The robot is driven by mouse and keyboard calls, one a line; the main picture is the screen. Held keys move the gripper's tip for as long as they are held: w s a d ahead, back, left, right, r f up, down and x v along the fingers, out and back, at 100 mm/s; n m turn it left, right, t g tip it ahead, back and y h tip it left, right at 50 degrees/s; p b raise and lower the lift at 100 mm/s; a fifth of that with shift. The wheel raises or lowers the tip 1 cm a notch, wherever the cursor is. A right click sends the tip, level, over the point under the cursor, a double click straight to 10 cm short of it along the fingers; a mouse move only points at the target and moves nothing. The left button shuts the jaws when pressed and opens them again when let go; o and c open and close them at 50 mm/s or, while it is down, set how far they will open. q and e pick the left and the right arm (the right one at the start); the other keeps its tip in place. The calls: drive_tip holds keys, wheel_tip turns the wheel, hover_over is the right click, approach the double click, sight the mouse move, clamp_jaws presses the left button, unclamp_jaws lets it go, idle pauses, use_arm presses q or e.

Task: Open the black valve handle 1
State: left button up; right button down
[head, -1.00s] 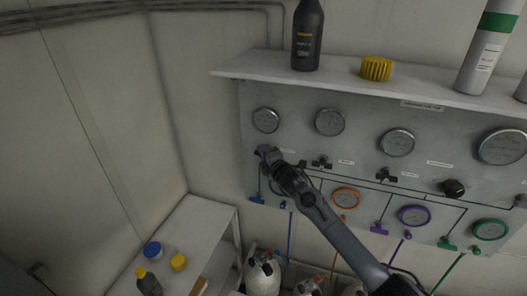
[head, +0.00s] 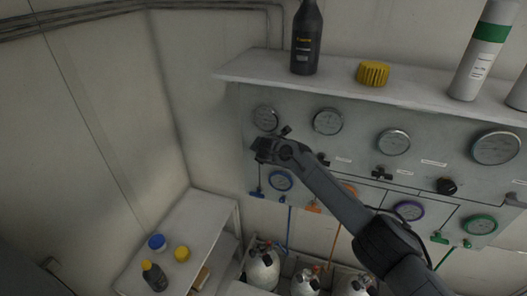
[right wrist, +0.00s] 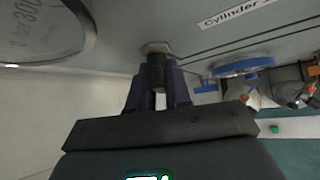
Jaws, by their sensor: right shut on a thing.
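The black valve handle 1 (right wrist: 156,75) shows in the right wrist view as a dark piece on a pale metal fitting at the panel. My right gripper (right wrist: 157,88) is shut on it, with one finger on each side. In the head view the right gripper (head: 262,150) is at the left end of the grey gauge panel (head: 352,144), below the leftmost upper gauge (head: 265,118). There the gripper and wrist hide the handle, so its turn angle cannot be told. My left gripper is in neither view.
Other black handles (head: 382,174) and a round black knob (head: 446,186) sit to the right on the panel. A blue-ringed gauge (head: 281,181) is just below the gripper. A shelf (head: 335,84) above holds a black bottle (head: 306,38) and yellow cap (head: 373,73).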

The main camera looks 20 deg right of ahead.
drive_tip(key=shift+a+f+n+g+h+b, duration=0.15)
drive_tip(key=shift+n+g+h+b, duration=0.25)
drive_tip(key=shift+g+b, duration=0.3)
drive_tip(key=shift+n+g+h+b, duration=0.3)
drive_tip(key=shift+h+b, duration=0.2)
drive_tip(key=shift+b, duration=1.1)
drive_tip(key=shift+d, duration=0.2)
drive_tip(key=c, duration=1.1)
unclamp_jaws()
drive_tip(key=shift+c, duration=0.2)
drive_tip(key=shift+a+r, duration=0.1)
drive_tip(key=shift+r, duration=0.15)
